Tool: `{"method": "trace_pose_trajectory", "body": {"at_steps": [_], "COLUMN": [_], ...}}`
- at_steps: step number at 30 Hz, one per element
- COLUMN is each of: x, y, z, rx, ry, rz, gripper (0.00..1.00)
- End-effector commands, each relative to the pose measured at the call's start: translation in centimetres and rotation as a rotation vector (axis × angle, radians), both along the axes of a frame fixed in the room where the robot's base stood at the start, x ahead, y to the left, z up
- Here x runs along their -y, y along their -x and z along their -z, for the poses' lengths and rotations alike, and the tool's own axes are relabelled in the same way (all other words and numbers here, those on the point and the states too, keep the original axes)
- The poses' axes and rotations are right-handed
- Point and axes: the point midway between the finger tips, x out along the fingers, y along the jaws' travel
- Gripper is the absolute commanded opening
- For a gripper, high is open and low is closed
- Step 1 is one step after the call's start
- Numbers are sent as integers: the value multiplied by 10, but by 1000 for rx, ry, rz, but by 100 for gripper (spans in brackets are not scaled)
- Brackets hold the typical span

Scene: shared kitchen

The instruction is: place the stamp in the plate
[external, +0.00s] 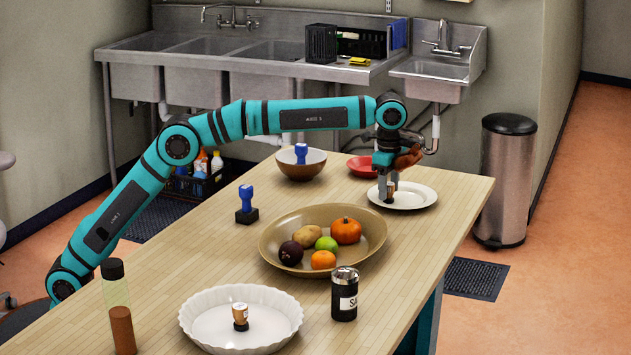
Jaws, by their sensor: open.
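A white plate (424,195) lies near the table's far right edge. My gripper (389,195) points down over the left part of this plate, with its fingertips close to the plate's surface. It is open. A small dark brown thing shows at the fingertips, perhaps a stamp; the fingers hide most of it. A blue-handled stamp (246,204) stands upright on the table at the left. Another blue stamp (300,153) stands in a brown bowl (302,171). A stamp with a brown handle (240,315) stands in a white fluted dish (202,317) at the front.
A tan oval dish (284,224) with fruit, vegetables and a small pumpkin sits mid-table. A red plate (361,167) lies left of the white plate. A dark shaker (344,296) and a tall bottle (120,315) stand at the front. The table is clear right of the oval dish.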

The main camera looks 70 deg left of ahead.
Motion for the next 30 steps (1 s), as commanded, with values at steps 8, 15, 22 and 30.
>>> {"method": "trace_pose_trajectory", "body": {"at_steps": [8, 15, 22, 30], "x": [1, 1, 1, 2], "y": [0, 0, 1, 1], "z": [-27, -70, -101, -118], "rx": [3, 2, 2, 1], "ry": [1, 1, 1, 0], "rz": [0, 0, 0, 0], "gripper": [50, 50, 50, 50]}}
